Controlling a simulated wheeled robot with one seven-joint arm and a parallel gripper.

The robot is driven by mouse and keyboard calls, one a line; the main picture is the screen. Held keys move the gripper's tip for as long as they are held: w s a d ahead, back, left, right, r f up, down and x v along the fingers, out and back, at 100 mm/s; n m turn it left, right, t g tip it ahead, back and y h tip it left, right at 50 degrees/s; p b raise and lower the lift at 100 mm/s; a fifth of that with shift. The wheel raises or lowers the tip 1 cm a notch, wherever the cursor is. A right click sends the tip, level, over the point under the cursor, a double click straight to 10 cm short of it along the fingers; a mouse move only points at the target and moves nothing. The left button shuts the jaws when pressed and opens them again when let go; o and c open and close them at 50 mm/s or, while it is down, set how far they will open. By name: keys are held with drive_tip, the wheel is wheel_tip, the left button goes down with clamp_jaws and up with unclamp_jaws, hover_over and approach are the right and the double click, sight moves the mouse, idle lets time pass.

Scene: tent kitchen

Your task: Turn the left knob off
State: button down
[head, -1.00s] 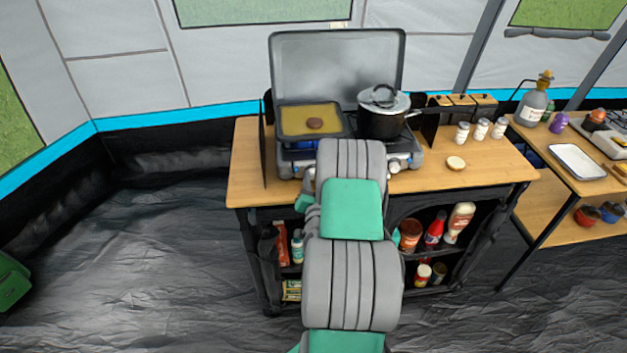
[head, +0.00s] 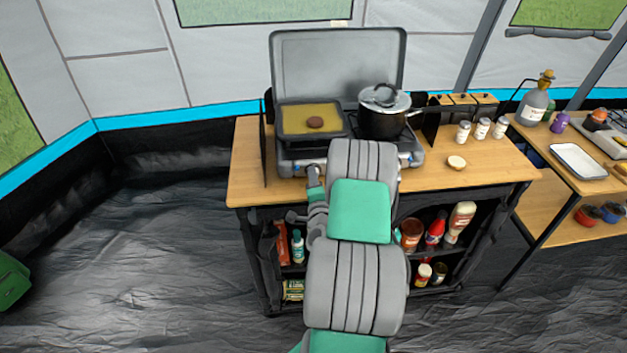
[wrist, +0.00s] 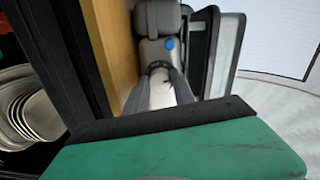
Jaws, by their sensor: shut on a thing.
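The camp stove (head: 289,167) stands on the wooden counter with its grey lid raised. My gripper (head: 314,170) is at the left part of the stove's front in the head view. In the wrist view, my gripper's dark fingers (wrist: 161,76) close in at the stove front and are shut on the left knob. The knob is mostly hidden between the fingertips, and its angle is not readable. A blue mark (wrist: 169,43) shows on the stove beside them. My arm hides part of the stove front in the head view.
A griddle pan (head: 288,134) with a patty and a lidded pot (head: 383,122) sit on the stove. A bun half (head: 456,162) and several shakers are to the right. Bottles and jars fill the shelves below.

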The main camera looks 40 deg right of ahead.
drive_tip(key=shift+r+m, duration=0.1)
drive_tip(key=shift+m, duration=1.8)
drive_tip(key=c, duration=1.1)
unclamp_jaws()
drive_tip(key=shift+o, duration=0.2)
